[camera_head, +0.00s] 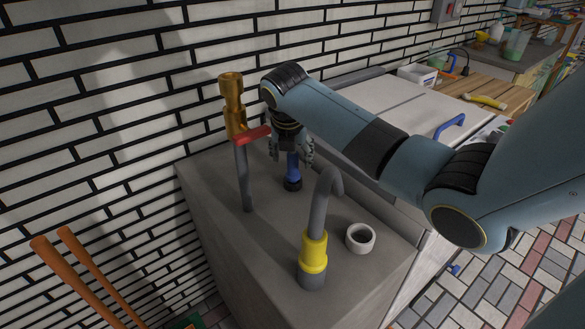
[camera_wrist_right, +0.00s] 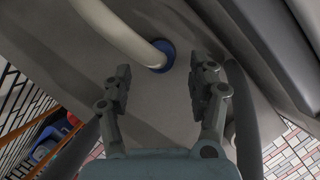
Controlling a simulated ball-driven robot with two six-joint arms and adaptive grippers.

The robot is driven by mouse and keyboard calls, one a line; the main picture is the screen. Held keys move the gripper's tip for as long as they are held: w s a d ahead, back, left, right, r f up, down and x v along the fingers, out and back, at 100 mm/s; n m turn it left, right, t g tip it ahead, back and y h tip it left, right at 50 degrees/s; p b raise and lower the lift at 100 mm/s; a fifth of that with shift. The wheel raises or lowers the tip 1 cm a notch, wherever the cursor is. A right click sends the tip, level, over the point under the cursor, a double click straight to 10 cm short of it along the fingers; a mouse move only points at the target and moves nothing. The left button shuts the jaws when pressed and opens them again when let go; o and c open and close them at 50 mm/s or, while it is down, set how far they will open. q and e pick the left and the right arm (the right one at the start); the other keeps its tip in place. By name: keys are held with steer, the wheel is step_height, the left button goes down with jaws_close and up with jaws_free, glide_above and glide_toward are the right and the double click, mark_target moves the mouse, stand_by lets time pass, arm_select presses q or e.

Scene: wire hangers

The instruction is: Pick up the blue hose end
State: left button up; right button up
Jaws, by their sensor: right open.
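The blue hose end (camera_head: 292,168) stands upright on the grey worktop (camera_head: 215,172), with a dark foot at its base. My right gripper (camera_head: 291,158) points down over it, open, with a finger on each side of its upper part. The gripper hides the top of the hose end. In the right wrist view, a blue ring (camera_wrist_right: 164,56) around the end of a pale curved tube (camera_wrist_right: 118,28) lies beyond the open fingers (camera_wrist_right: 160,72), between their lines. I cannot tell whether the fingers touch it. My left gripper is out of view.
A brass-topped pipe with a red handle (camera_head: 252,135) stands left of the gripper. A curved grey pipe with a yellow collar (camera_head: 314,251) and a white ring (camera_head: 360,238) stand in front. The brick wall (camera_head: 120,100) is close behind.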

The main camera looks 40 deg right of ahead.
mark_target(293, 167)
steer(key=x, duration=0.2)
steer(key=shift+f, duration=0.3)
steer(key=b+x, duration=0.1)
steer(key=x, duration=0.1)
steer(key=shift+w+d+f, duration=0.1)
steer(key=shift+d+f, duration=0.05)
steer(key=shift+f, duration=0.1)
steer(key=shift+w+d+f, duration=0.1)
steer(key=shift+f, duration=0.2)
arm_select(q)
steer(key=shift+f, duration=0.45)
arm_select(e)
steer(key=c, duration=1.2)
